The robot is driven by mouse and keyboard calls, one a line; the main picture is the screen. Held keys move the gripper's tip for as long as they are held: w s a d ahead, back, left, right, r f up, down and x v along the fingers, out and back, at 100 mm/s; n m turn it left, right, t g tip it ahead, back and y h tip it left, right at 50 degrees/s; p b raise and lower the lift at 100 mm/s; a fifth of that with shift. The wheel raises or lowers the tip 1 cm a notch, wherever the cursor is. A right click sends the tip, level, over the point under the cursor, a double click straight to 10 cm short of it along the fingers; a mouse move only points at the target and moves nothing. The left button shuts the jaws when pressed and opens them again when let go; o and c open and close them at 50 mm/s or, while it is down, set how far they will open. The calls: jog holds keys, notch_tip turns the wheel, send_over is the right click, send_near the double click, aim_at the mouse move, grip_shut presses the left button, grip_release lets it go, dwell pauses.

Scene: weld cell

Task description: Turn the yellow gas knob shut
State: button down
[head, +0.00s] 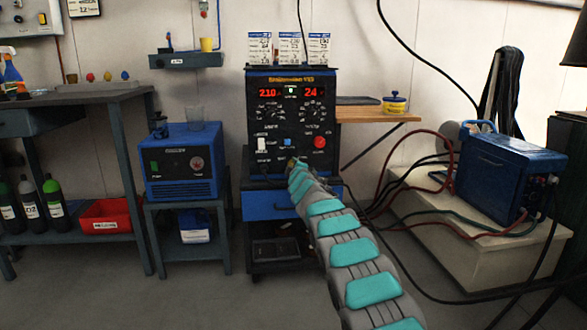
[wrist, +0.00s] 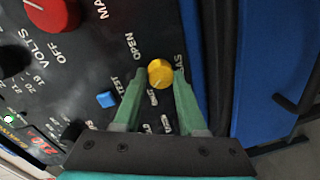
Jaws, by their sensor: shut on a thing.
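The yellow gas knob (wrist: 160,73) is on the black front panel (wrist: 110,60) of the welding machine, with OPEN, GAS and SHUT lettering around it in the wrist view. My gripper (wrist: 159,78) is shut on the knob, with one green finger on each side of it. In the head view my arm reaches to the lower part of the welder (head: 290,110), and my gripper (head: 292,163) is small there. The knob is hidden or too small to make out in that view.
On the same panel are a blue button (wrist: 107,99), a red knob (wrist: 55,14) and several black knobs. A blue unit (head: 182,165) stands on a stand at left, and another blue machine (head: 497,172) with cables sits at right.

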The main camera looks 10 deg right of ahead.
jog(key=shift+a+n, duration=0.1)
jog(key=shift+n, duration=1)
jog(key=shift+c, duration=2.3)
grip_release()
jog(key=shift+s, duration=0.15)
